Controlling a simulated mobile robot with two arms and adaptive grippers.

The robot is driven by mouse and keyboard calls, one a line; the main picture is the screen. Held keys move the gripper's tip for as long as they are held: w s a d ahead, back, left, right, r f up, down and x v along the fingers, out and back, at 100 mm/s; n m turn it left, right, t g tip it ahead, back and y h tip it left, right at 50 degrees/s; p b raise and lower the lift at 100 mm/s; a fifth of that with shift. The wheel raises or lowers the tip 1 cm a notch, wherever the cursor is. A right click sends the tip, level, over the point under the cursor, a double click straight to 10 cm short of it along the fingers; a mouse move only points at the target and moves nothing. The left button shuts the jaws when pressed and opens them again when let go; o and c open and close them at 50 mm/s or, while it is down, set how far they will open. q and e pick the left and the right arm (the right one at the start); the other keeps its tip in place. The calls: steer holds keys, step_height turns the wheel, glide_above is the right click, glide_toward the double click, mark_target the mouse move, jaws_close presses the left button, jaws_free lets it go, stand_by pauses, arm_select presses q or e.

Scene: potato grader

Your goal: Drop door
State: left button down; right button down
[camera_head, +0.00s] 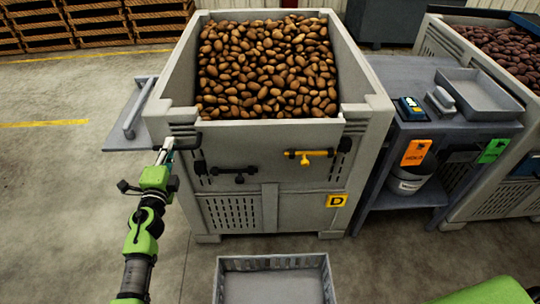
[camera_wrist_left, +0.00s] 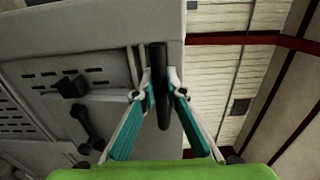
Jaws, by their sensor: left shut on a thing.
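A large grey crate (camera_head: 268,195) full of potatoes (camera_head: 268,68) stands in the centre of the head view, marked with a yellow D sign (camera_head: 337,201). Its front panel carries a black latch handle (camera_head: 232,174) on the left and a yellow latch handle (camera_head: 309,156) on the right. The upper front panel stands upright. My left gripper (camera_head: 167,149) is at the crate's front left corner. In the left wrist view its teal fingers (camera_wrist_left: 160,92) are shut on a dark upright bar (camera_wrist_left: 161,58) beside the crate wall. My right gripper is not in view.
A grey side panel with a bar handle (camera_head: 138,110) juts from the crate's left. An empty grey bin (camera_head: 273,264) lies on the floor in front. A table (camera_head: 410,132) with a tray (camera_head: 480,93) and tags stands right. Floor at left is clear.

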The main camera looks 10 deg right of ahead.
arm_select(q)
steer(key=s+a+f+b, duration=0.1)
steer(key=s+f, duration=0.3)
steer(key=s, duration=0.4)
steer(key=shift+s+a+f+b, duration=0.15)
steer(key=shift+s+a+b, duration=0.15)
steer(key=shift+b, duration=0.35)
steer(key=shift+w, duration=0.1)
